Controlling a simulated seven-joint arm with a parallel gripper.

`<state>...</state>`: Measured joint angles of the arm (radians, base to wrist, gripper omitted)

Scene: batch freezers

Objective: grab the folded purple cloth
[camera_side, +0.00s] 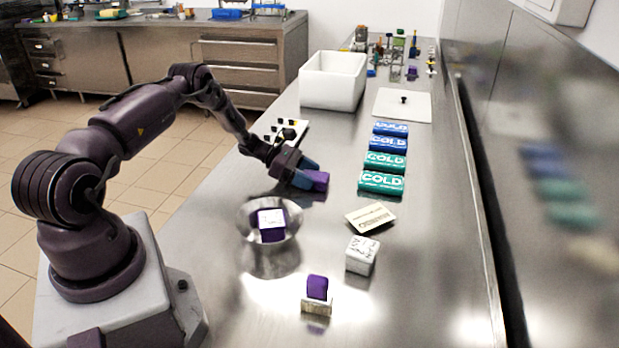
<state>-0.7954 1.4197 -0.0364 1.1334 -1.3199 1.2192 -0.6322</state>
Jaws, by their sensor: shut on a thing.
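My gripper (309,174) is low over the steel counter, left of the green cold packs. Its bluish fingers are shut on a small purple piece, the folded purple cloth (316,182), which shows at the fingertips. The fingers hide part of the cloth. I cannot tell whether the cloth touches the counter or is just above it.
A metal bowl (245,224) holds a purple block with a white label. Nearer are a white labelled cube (361,255) and a purple piece (317,286) on a small box. Blue and green cold packs (382,182), a card (370,217) and a white bin (332,82) stand around.

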